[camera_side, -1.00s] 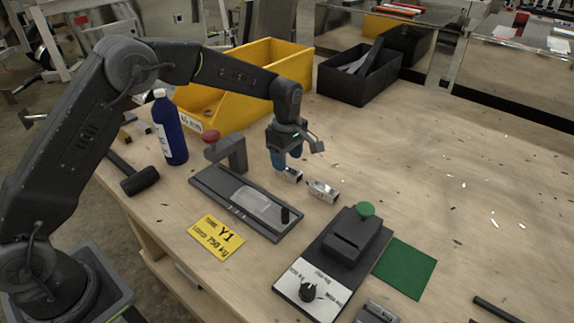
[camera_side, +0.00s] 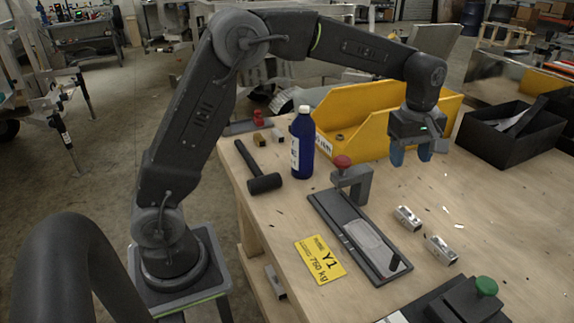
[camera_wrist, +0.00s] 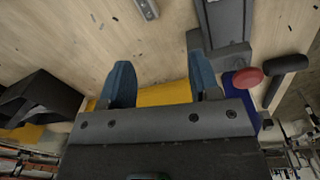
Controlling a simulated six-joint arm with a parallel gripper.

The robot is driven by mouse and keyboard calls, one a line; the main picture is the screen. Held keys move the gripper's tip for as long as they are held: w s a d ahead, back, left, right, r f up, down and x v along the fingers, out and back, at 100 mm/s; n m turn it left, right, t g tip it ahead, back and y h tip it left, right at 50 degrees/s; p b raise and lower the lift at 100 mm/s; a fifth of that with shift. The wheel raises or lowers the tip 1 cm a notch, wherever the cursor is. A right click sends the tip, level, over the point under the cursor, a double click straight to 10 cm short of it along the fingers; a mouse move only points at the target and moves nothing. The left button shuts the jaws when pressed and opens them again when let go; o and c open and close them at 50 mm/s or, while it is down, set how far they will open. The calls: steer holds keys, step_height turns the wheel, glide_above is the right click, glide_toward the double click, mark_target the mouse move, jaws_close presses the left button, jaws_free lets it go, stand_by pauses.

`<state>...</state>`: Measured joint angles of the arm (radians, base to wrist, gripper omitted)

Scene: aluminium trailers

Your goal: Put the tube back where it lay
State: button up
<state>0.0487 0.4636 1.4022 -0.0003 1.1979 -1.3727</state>
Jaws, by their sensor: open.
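Two short silver square tubes lie on the wooden bench in the side view: one (camera_side: 408,217) just right of the dark fixture, the other (camera_side: 441,249) nearer the camera. I cannot tell which one the task means. Part of a silver tube (camera_wrist: 146,8) also shows at the top edge of the wrist view. My gripper (camera_side: 411,159) is raised above the bench in front of the yellow bin, farther back than both tubes. Its blue fingers, apart in the wrist view (camera_wrist: 162,85), hold nothing. Neither tube touches the gripper.
The dark fixture (camera_side: 329,211) has a clamp with a red knob (camera_side: 342,161). A blue bottle (camera_side: 302,150), a mallet (camera_side: 264,183) and a yellow Y1 plate (camera_side: 320,260) stand or lie left of it. The yellow bin (camera_side: 360,110) and black bin (camera_side: 490,138) are behind. A green-knobbed device (camera_side: 470,305) is in front.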

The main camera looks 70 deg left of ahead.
steer(key=s+a+r+m+t, duration=0.15)
steer(key=s+r+m, duration=0.3)
steer(key=s, duration=0.65)
steer(key=s+a+r+m+t, duration=0.1)
steer(key=s+r+m+t, duration=0.15)
steer(key=s+m, duration=0.55)
steer(key=s+f+m, duration=0.2)
steer(key=s+f, duration=0.1)
steer(key=s, duration=0.7)
steer(key=shift+f+m+t, duration=0.2)
steer(key=shift+m+t, duration=0.15)
steer(key=shift+t, duration=0.05)
